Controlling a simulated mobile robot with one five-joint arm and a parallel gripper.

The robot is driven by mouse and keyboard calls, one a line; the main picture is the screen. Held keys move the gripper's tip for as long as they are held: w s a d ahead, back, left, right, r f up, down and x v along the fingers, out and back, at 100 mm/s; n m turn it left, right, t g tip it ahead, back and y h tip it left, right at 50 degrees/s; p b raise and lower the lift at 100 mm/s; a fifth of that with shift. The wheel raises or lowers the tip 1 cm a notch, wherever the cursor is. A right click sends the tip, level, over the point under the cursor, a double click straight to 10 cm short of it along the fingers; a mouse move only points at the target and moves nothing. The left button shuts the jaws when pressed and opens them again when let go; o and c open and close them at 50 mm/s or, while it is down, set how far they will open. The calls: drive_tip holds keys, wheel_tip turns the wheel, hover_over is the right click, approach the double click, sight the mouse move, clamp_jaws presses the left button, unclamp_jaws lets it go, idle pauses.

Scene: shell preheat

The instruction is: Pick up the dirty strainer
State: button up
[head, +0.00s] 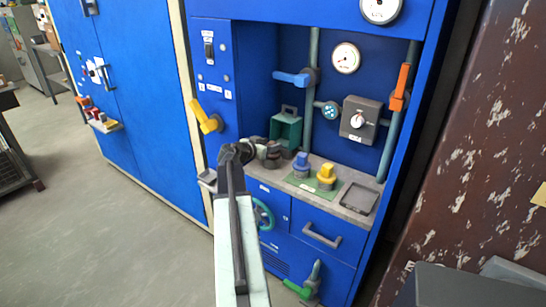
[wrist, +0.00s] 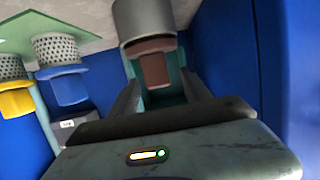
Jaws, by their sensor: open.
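The likely dirty strainer is a grey cylinder with a brown grip (wrist: 154,68), at top centre in the wrist view. In the head view it is mostly hidden by my gripper (head: 266,152), at the left end of the counter. In the wrist view my gripper (wrist: 160,90) is open, with its fingers on either side of the brown grip. I cannot tell whether they touch it. A blue-topped strainer (head: 301,166) and a yellow-topped strainer (head: 327,177) stand on a green mat; their mesh bodies also show in the wrist view.
A green open box (head: 287,128) stands behind my gripper. A shallow dark tray (head: 360,198) lies at the counter's right. A yellow lever (head: 205,117) juts out at the left, and a blue valve handle (head: 292,79) sits above. Pipes run up the back panel.

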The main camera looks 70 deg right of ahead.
drive_tip(key=b+x, duration=0.1)
drive_tip(key=x, duration=0.3)
drive_tip(key=shift+s+d+f, duration=0.1)
drive_tip(key=shift+s+d, duration=0.05)
drive_tip(key=shift+d, duration=0.05)
clamp_jaws()
drive_tip(key=shift+a, duration=0.1)
wheel_tip(320, 180, up, 18)
drive_tip(key=p, duration=1.8)
